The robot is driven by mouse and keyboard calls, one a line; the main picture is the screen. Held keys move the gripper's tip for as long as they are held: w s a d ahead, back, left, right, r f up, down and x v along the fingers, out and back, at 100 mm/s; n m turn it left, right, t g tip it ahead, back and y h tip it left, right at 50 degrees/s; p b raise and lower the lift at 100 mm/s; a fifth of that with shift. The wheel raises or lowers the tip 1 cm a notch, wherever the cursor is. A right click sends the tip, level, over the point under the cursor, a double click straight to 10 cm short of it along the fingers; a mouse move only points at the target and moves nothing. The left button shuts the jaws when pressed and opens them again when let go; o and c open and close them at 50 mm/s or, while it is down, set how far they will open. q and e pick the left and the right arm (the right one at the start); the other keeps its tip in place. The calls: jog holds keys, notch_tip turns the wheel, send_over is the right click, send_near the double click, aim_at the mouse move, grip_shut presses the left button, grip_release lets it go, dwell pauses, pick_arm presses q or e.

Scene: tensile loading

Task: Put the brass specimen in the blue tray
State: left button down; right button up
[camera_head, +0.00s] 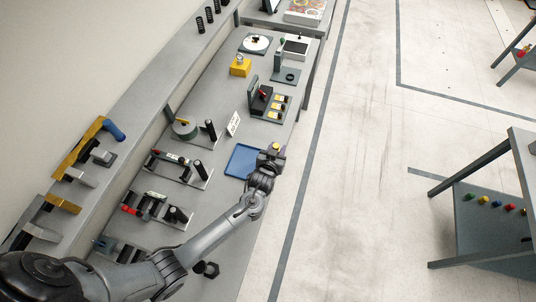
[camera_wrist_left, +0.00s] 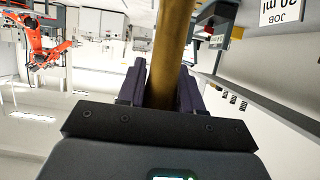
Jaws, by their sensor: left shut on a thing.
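My left gripper (camera_head: 272,156) is at the right edge of the blue tray (camera_head: 240,162), near the bench's front edge. It is shut on the brass specimen, whose end (camera_head: 277,147) shows as a small yellow spot at the jaws. In the left wrist view the specimen (camera_wrist_left: 169,45) is a thick brass bar running up between the two dark fingers (camera_wrist_left: 160,88). The visible part of the tray is flat, bare and blue; the gripper covers its right side. I cannot tell how high the specimen is above the bench. My right gripper is not in view.
A white sign card (camera_head: 233,123) stands behind the tray. Racks with dark cylinders (camera_head: 180,168) stand to its left. A device with yellow labels (camera_head: 268,102) stands farther up the bench. A dark hex piece (camera_head: 207,269) lies near my left arm. Open floor lies to the right.

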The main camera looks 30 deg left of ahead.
pick_arm(q)
jog(key=a+f+b, duration=0.7)
jog(key=a+b, duration=0.3)
jog(key=a, duration=0.2)
jog(key=shift+w+a+f, duration=0.15)
jog(key=shift+a+f, duration=0.25)
dwell(0.4)
jog(key=c, duration=1.2)
grip_release()
jog(key=shift+f+b, duration=0.3)
jog(key=o, duration=0.5)
jog(key=shift+c, duration=0.2)
